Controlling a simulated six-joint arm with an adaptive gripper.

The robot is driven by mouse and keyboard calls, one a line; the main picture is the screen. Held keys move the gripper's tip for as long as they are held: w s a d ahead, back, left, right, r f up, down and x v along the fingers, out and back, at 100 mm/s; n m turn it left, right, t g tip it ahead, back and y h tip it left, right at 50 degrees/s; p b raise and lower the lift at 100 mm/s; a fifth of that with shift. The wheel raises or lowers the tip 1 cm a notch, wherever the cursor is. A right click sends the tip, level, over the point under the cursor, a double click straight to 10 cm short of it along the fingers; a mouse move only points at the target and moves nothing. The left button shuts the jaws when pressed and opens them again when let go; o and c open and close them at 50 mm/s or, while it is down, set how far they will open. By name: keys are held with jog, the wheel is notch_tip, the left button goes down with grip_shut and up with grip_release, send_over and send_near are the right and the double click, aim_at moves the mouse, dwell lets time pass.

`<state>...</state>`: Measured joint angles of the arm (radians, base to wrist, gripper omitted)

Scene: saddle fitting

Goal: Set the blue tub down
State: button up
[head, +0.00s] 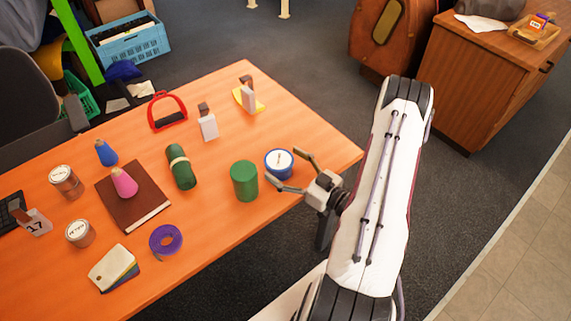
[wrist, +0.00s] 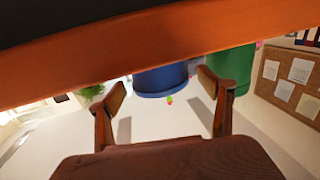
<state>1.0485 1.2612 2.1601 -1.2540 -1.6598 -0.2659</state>
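The blue tub (head: 279,163), with a white labelled lid, stands upright on the orange table near its right end. In the wrist view, which is upside down, the blue tub (wrist: 160,80) shows against the table, just past and between the fingertips. My gripper (head: 287,168) reaches in from the right with its fingers spread to either side of the tub. In the wrist view my gripper (wrist: 161,88) is open, with a clear gap at the left finger. I cannot tell whether the right finger touches the tub.
A green cylinder (head: 244,181) stands close to the left of the tub. A dark green roll (head: 181,167), purple tape (head: 166,240) and a brown book (head: 133,196) lie farther left. Clip-like white and yellow items (head: 249,98) stand behind. The table's right corner is bare.

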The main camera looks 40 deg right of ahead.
jog(key=shift+r, duration=0.1)
jog(key=s+d, duration=0.2)
jog(key=s, duration=0.9)
jog(key=shift+s+d, duration=0.15)
jog(key=shift+s, duration=0.25)
dwell(0.4)
dwell(0.8)
